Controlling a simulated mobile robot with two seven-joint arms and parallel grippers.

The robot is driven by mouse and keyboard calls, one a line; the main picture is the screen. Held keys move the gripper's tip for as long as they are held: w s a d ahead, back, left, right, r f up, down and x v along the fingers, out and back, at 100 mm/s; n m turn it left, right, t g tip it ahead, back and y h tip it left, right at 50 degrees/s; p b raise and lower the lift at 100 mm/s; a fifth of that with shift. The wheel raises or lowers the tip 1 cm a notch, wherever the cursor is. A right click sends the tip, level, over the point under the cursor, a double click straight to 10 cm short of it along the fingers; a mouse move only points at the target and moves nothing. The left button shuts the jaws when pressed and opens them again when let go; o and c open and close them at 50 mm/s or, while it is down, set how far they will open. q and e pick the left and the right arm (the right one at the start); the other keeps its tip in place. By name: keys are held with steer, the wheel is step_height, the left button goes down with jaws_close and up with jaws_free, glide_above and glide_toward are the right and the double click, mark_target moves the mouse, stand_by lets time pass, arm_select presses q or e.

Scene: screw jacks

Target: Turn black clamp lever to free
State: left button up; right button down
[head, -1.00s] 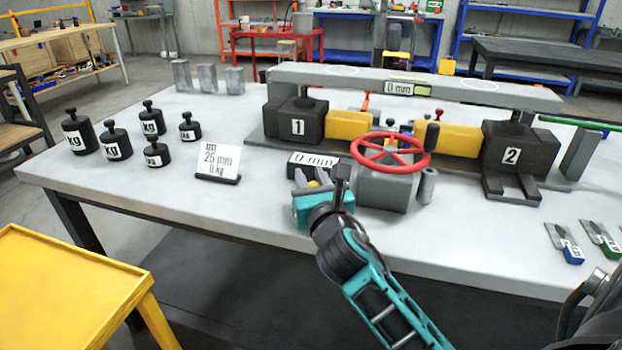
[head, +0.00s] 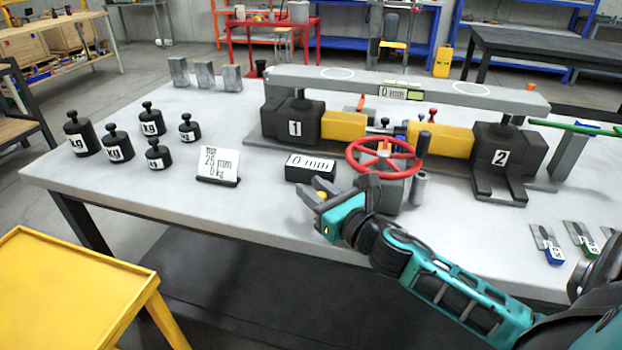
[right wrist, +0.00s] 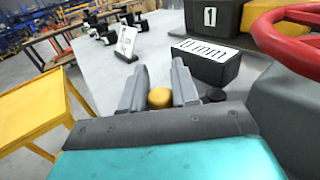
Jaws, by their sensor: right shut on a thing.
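My right gripper (head: 324,190) is in front of the screw jack's grey gearbox, low over the table's front part. Its fingers, also in the right wrist view (right wrist: 159,92), are closed about a small round yellow knob (right wrist: 160,98). Whatever the knob is fixed to is hidden by the gripper. A black round end (right wrist: 216,95) shows just right of the fingers; I cannot tell if it belongs to the clamp lever. A black upright handle (head: 423,145) stands behind the red handwheel (head: 352,162). My left gripper is not in view.
A black "0 mm" display (head: 312,168) stands just behind the gripper. A "25 mm, 0 kg" sign (head: 217,164) and several black weights (head: 116,145) are to the left. Jacks 1 (head: 292,124) and 2 (head: 506,158) carry a grey beam. The front left tabletop is clear.

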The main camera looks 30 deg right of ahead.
steer(key=n+y, duration=0.1)
steer(key=s+n+y, duration=0.1)
steer(key=y, duration=0.1)
steer(key=shift+d+g, duration=0.2)
steer(key=shift+g, duration=0.1)
steer(key=shift+s+n+y+b, duration=0.2)
steer(key=shift+n+y+b, duration=0.2)
steer(key=shift+y, duration=0.3)
steer(key=c, duration=1)
jaws_free()
steer(key=shift+o, duration=0.2)
steer(key=shift+s+d, duration=0.1)
steer(key=v, duration=1.2)
steer(key=shift+s+d+r, duration=0.2)
steer(key=shift+s, duration=0.15)
